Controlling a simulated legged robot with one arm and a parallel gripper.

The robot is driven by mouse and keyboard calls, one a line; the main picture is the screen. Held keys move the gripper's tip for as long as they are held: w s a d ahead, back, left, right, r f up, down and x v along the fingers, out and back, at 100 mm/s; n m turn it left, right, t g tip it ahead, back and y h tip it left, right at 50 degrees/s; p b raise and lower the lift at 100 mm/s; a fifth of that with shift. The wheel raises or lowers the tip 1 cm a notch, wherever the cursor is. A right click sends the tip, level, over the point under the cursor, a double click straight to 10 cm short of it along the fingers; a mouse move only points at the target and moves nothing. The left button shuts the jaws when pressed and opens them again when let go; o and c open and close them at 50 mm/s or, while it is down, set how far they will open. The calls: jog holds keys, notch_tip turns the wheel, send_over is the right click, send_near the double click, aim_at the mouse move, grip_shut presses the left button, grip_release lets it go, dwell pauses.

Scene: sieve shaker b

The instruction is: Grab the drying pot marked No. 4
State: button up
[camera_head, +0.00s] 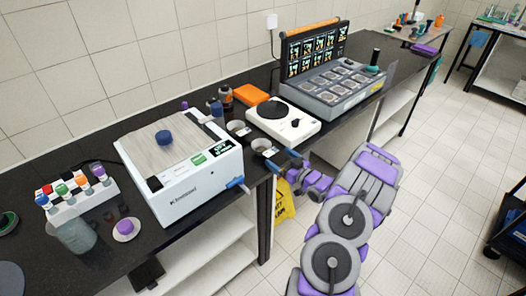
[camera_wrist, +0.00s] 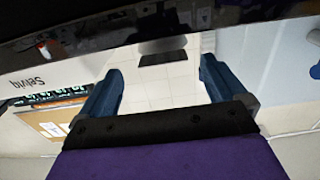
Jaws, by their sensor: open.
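Two small metal pots with dark handles stand on the black bench between the white box-shaped machine and the white hot plate. One pot (camera_head: 238,128) is farther back and the other pot (camera_head: 264,147) is nearer the bench edge. No number is readable on either, so I cannot tell which is No. 4. My gripper (camera_head: 283,160) is at the bench's front edge, close to the nearer pot's handle. In the wrist view my gripper (camera_wrist: 160,68) has its blue fingers wide apart, with nothing held and no pot visible between them.
The white machine (camera_head: 185,185) with a blue knob is left of the pots. The dark bench edge (camera_wrist: 230,22) crosses the top of the wrist view.

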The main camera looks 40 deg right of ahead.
aim_at(271, 152)
jog(key=shift+w+a+b, duration=0.15)
jog(key=shift+w+b, duration=0.3)
jog(key=shift+w, duration=0.85)
jog(key=shift+w+a+b, duration=0.15)
jog(key=shift+w+b, duration=0.3)
jog(key=shift+w, duration=0.8)
jog(key=c, duration=1.1)
jog(key=shift+c, duration=0.2)
